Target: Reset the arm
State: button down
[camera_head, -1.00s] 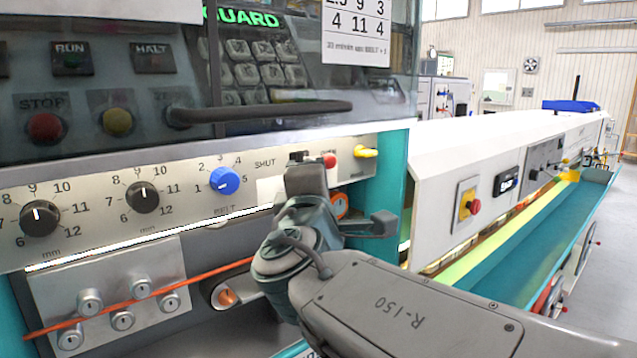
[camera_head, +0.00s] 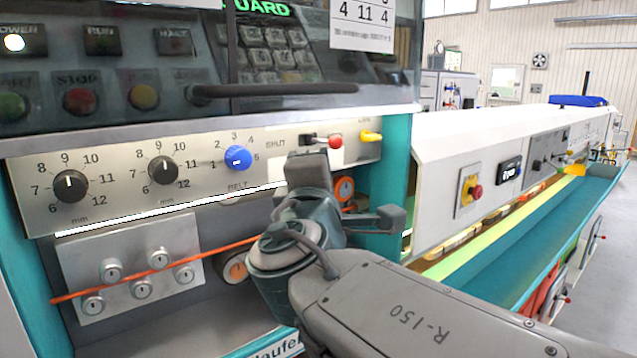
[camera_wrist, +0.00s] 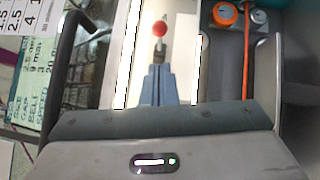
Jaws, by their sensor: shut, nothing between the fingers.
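My gripper (camera_head: 308,166) is in front of the machine's control panel (camera_head: 120,185), just below the lever with the red knob (camera_head: 335,141). In the wrist view its shut, empty fingers (camera_wrist: 160,88) point at that lever (camera_wrist: 159,30), whose red ball sits beyond the fingertips. I cannot tell from these views whether the fingertips touch the lever. My grey arm marked R-150 reaches in from the lower right.
On the panel are two black dials (camera_head: 163,170), a blue BELT knob (camera_head: 238,157) and a yellow knob (camera_head: 371,137). A dark guard handle (camera_head: 270,89) juts out above. An orange cord (camera_head: 215,251) crosses below. A long teal trough (camera_head: 530,240) runs off to the right.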

notch_tip(320, 180, up, 6)
jog(key=p, duration=0.5)
jog(key=s+d+f+m+g+h+p, duration=0.4)
jog(key=d+f+m+g+p, duration=0.3)
jog(key=d+f+m+g, duration=0.55)
jog(key=s+d+f+m+g+y+p, duration=0.1)
jog(key=s+f+m+g+y+p, duration=0.3)
jog(key=s+f, duration=0.5)
jog(key=shift+s+d+f+m+y+p, duration=0.35)
jog(key=shift+s+m+y+p, duration=0.35)
jog(key=shift+s+m+y, duration=0.4)
jog(key=shift+w, duration=0.15)
